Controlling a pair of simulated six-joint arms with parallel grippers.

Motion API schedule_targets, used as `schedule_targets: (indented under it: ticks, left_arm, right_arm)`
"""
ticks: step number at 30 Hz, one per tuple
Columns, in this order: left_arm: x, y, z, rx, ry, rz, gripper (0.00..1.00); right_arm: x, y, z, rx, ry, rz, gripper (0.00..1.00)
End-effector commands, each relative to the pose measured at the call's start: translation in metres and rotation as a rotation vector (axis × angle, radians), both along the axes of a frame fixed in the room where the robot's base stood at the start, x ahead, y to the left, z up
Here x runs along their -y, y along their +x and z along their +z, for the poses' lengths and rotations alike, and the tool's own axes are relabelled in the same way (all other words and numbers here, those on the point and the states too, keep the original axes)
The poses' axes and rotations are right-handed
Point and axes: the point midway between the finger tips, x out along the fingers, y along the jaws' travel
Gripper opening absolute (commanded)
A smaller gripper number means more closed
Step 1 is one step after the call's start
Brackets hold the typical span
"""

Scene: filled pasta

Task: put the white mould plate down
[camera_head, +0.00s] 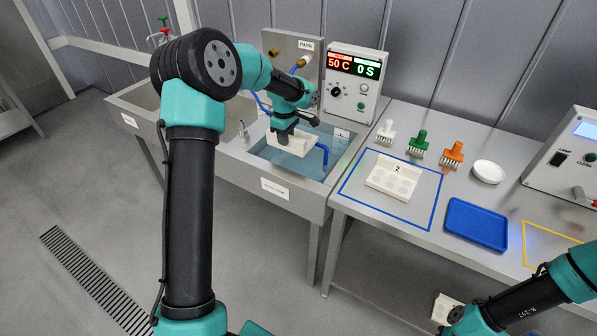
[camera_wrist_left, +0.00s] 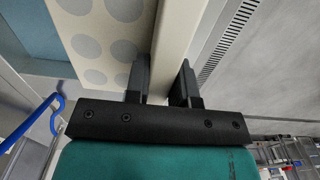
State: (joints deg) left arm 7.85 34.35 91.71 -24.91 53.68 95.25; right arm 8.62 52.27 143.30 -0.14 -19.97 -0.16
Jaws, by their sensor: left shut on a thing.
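My left gripper (camera_head: 286,133) is shut on the edge of a white mould plate (camera_head: 299,144) and holds it over the water basin. In the left wrist view the two fingers (camera_wrist_left: 163,88) clamp the plate's edge, and its face with grey round pockets (camera_wrist_left: 94,50) shows at the left. I cannot tell whether the plate touches the water. Another white plate (camera_head: 385,183), marked 2, lies in the blue outline on the table. My right gripper (camera_head: 456,314), at the lower right, is shut on a further white plate (camera_head: 441,307) in front of the table; its fingers are partly hidden.
The basin (camera_head: 276,160) has a blue hose (camera_head: 323,156) at its right. A control box (camera_head: 352,85) reading 50 C and 0 S stands behind. Several brushes, a white dish (camera_head: 488,171) and a blue tray (camera_head: 477,224) occupy the table. The yellow outline (camera_head: 545,243) looks empty.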

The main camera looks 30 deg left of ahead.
Motion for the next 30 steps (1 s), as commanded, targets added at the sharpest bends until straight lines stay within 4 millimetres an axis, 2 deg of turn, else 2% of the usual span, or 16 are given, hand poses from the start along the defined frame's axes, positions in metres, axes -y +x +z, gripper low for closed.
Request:
schedule_targets:
  ticks: [5, 21, 24, 30]
  left_arm:
    - [0.0, 0.0, -0.021, -0.002, -0.001, 0.001, 0.0]
    - [0.0, 0.0, -0.129, -0.003, 0.0, 0.0, 0.0]
    - [0.0, 0.002, -0.138, 0.002, 0.0, -0.001, 0.0]
    - [0.0, 0.007, -0.136, 0.0, 0.0, 0.0, 0.0]
  right_arm:
    - [0.0, 0.0, 0.0, 0.0, 0.0, 0.0, 0.0]
    - [0.0, 0.0, 0.0, 0.0, 0.0, 0.0, 0.0]
    - [0.0, 0.0, 0.0, 0.0, 0.0, 0.0, 0.0]
    - [0.0, 0.0, 0.0, 0.0, 0.0, 0.0, 0.0]
